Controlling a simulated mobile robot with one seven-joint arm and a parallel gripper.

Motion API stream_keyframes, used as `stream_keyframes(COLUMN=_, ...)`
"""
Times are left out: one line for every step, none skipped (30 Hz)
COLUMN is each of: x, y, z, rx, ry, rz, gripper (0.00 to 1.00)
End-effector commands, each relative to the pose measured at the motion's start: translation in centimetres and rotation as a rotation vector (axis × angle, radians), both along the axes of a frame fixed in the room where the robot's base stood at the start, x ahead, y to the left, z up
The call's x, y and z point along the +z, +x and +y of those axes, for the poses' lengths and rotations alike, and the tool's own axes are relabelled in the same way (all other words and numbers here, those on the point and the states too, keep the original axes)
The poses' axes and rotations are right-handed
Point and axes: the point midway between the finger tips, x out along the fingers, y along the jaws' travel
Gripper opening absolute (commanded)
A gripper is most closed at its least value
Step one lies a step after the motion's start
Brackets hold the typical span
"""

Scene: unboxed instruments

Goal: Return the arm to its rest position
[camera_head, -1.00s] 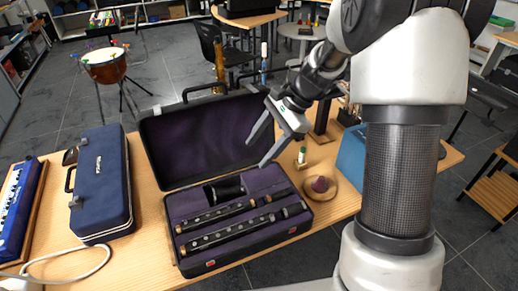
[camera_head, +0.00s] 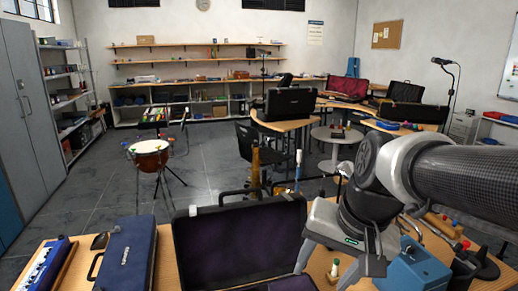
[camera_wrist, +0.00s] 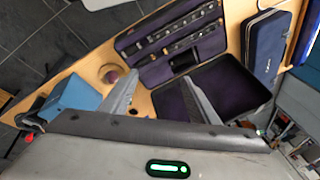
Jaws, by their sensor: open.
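My gripper (camera_head: 322,268) shows at the lower right of the head view, in front of and above the table. Its two fingers are spread apart with nothing between them. In the wrist view its fingers (camera_wrist: 158,103) also stand apart, over the table and the open instrument case. My arm comes in from the right edge of the head view, bent down at the wrist. The open case (camera_head: 240,240) has a dark purple lining. In the wrist view the case (camera_wrist: 228,85) holds dark woodwind pieces (camera_wrist: 180,40) in its tray.
A closed blue case (camera_head: 126,258) and a blue keyboard (camera_head: 45,265) lie left on the table. A drum (camera_head: 149,156) stands behind on open floor. Shelves (camera_head: 195,65) line the back wall.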

Motion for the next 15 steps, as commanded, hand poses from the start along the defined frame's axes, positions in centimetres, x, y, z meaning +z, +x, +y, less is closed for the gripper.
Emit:
stream_keyframes(x=0.5, y=-1.2, z=-0.3, rx=0.045, ry=-0.040, rz=-0.041, gripper=0.55)
stream_keyframes(x=0.7, y=-1.7, z=-0.5, rx=0.069, ry=-0.063, rz=-0.061, gripper=0.55)
stream_keyframes(x=0.8, y=-2.4, z=-0.7, rx=0.101, ry=-0.092, rz=-0.085, gripper=0.55)
stream_keyframes(x=0.9, y=-2.8, z=-0.9, rx=0.122, ry=-0.114, rz=-0.101, gripper=0.55)
stream_keyframes(x=1.0, y=-3.3, z=-1.1, rx=0.144, ry=-0.133, rz=-0.117, gripper=0.55)
stream_keyframes(x=1.1, y=-3.9, z=-1.3, rx=0.170, ry=-0.160, rz=-0.137, gripper=0.55)
stream_keyframes(x=1.2, y=-4.3, z=-1.5, rx=0.189, ry=-0.180, rz=-0.152, gripper=0.55)
stream_keyframes(x=1.2, y=-4.7, z=-1.7, rx=0.207, ry=-0.199, rz=-0.166, gripper=0.55)
stream_keyframes(x=1.3, y=-5.1, z=-1.9, rx=0.231, ry=-0.225, rz=-0.185, gripper=0.55)
stream_keyframes(x=1.3, y=-5.5, z=-2.1, rx=0.247, ry=-0.244, rz=-0.200, gripper=0.55)
stream_keyframes(x=1.3, y=-5.9, z=-2.3, rx=0.266, ry=-0.264, rz=-0.213, gripper=0.55)
stream_keyframes(x=1.4, y=-6.3, z=-2.5, rx=0.287, ry=-0.289, rz=-0.230, gripper=0.55)
stream_keyframes(x=2.5, y=-6.3, z=-2.6, rx=0.294, ry=-0.296, rz=-0.232, gripper=0.55)
stream_keyframes(x=3.7, y=-6.2, z=-2.5, rx=0.292, ry=-0.292, rz=-0.228, gripper=0.55)
stream_keyframes(x=4.5, y=-6.2, z=-2.5, rx=0.290, ry=-0.291, rz=-0.226, gripper=0.55)
